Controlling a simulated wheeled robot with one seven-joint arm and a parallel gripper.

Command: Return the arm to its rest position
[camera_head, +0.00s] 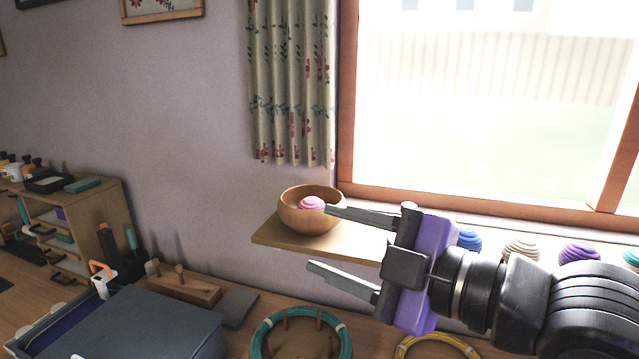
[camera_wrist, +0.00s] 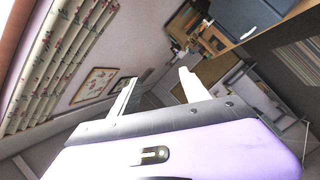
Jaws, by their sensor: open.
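My gripper (camera_head: 317,238) is open and empty in the head view, its two grey fingers spread and pointing left. It is in front of the wooden wall shelf, and its upper finger overlaps the edge of the wooden bowl in the picture. My arm reaches in from the right side. In the wrist view my gripper (camera_wrist: 157,88) shows two separated fingers with nothing between them.
A wooden bowl (camera_head: 297,219) with a pink ball of yarn (camera_head: 312,203) stands on the shelf (camera_head: 275,237). Several yarn balls sit along the windowsill behind my arm. A grey-blue box (camera_head: 150,325) and a teal ring (camera_head: 258,345) are on the workbench below.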

